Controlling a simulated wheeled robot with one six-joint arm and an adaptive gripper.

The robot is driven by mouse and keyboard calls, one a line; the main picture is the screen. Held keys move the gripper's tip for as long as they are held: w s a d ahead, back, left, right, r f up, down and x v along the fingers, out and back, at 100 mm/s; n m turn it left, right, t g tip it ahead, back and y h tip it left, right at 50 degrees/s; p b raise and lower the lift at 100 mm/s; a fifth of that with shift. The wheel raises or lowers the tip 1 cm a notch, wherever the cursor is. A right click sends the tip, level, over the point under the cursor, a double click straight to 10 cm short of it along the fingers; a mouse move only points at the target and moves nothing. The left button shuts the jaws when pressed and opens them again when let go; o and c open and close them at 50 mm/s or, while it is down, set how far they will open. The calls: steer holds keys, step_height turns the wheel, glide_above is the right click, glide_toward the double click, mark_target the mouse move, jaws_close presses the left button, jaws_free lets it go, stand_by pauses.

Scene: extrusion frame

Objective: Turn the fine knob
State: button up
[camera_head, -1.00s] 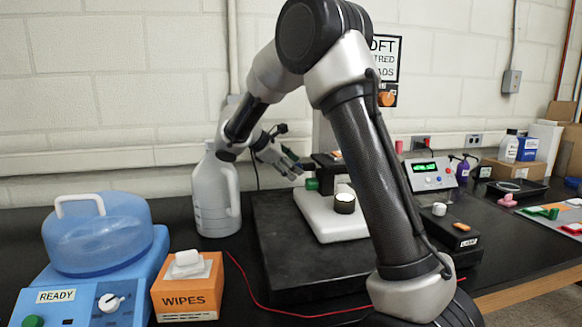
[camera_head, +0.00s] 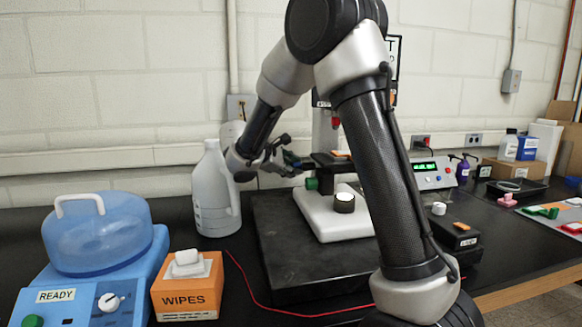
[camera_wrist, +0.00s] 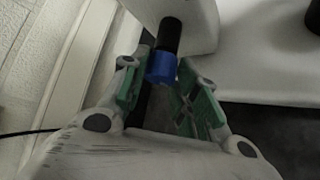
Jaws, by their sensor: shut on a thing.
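The fine knob looks to be the blue knob (camera_wrist: 162,67) on the end of a black shaft in the wrist view. The shaft comes out of a white body above it. My gripper (camera_wrist: 166,75) has its green-padded fingers on both sides of the blue knob and is shut on it. In the head view my gripper (camera_head: 291,164) is at the left side of the microscope (camera_head: 334,218), and the blue knob cannot be made out there. A green knob (camera_head: 311,184) shows just below and right of the gripper. My arm hides part of the microscope.
A white jug (camera_head: 215,195) stands close left of my gripper. The microscope rests on a black slab (camera_head: 285,262). A wipes box (camera_head: 187,291) and a blue machine (camera_head: 95,255) are at front left. A red cable (camera_head: 262,303) runs along the bench.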

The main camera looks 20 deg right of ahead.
steer(key=m+t+h, duration=0.2)
steer(key=t, duration=0.1)
steer(key=shift+s+f+m, duration=0.15)
steer(key=shift+f+m, duration=0.15)
stand_by(0.5)
steer(key=o, duration=1)
steer(key=shift+a, duration=0.1)
steer(key=v, duration=1.2)
steer(key=shift+f, duration=0.15)
steer(key=shift+s, duration=0.1)
